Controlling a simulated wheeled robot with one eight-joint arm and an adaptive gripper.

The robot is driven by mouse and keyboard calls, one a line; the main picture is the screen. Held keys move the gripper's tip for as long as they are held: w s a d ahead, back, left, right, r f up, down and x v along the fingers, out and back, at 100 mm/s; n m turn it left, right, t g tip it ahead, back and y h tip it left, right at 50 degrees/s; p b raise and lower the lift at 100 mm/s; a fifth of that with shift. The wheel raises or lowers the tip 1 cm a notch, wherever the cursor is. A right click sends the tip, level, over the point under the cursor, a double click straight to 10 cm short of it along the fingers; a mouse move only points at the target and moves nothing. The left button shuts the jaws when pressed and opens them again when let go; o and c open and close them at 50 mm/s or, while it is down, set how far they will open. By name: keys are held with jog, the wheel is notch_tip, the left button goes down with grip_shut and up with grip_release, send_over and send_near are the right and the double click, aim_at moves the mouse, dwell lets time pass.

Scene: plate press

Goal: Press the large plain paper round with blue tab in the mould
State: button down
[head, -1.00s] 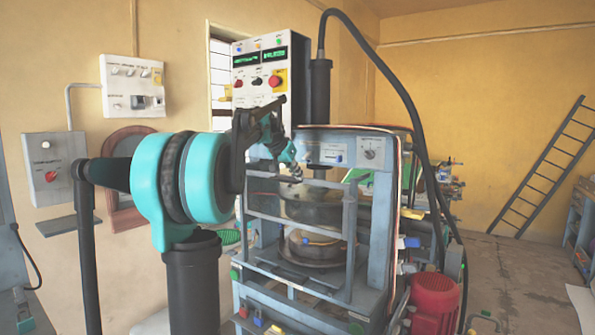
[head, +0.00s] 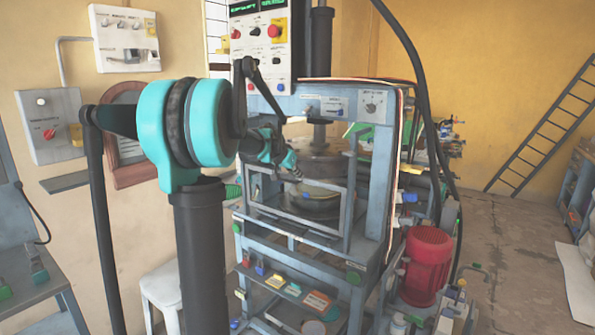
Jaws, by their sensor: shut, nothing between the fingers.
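The press (head: 379,135) is a blue-grey frame with a dark upper platen (head: 321,165) on a black ram. The dark lower mould (head: 317,206) sits beneath the platen, behind a grey guard frame (head: 291,227). A gap shows between platen and mould. My gripper (head: 296,173) is shut and empty, pointing down and right at the guard's top bar; I cannot tell whether it touches. A small yellowish patch (head: 258,194) shows at the mould's left. I cannot make out the large plain paper round or its blue tab in the mould.
A control panel (head: 261,45) with red and coloured buttons stands above the press. Flat pieces with coloured tabs (head: 317,300) lie on the lower shelf. A red motor (head: 427,264) is at right, a white stool (head: 163,290) at left. Open floor lies at right.

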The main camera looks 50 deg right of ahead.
jog(key=shift+a+f, duration=0.15)
jog(key=shift+f, duration=0.15)
jog(key=shift+r, duration=0.1)
jog(key=shift+r, duration=0.35)
notch_tip(320, 180, up, 3)
jog(key=shift+r, duration=0.1)
jog(key=v, duration=1)
jog(key=shift+r, duration=0.25)
jog(key=shift+w, duration=0.1)
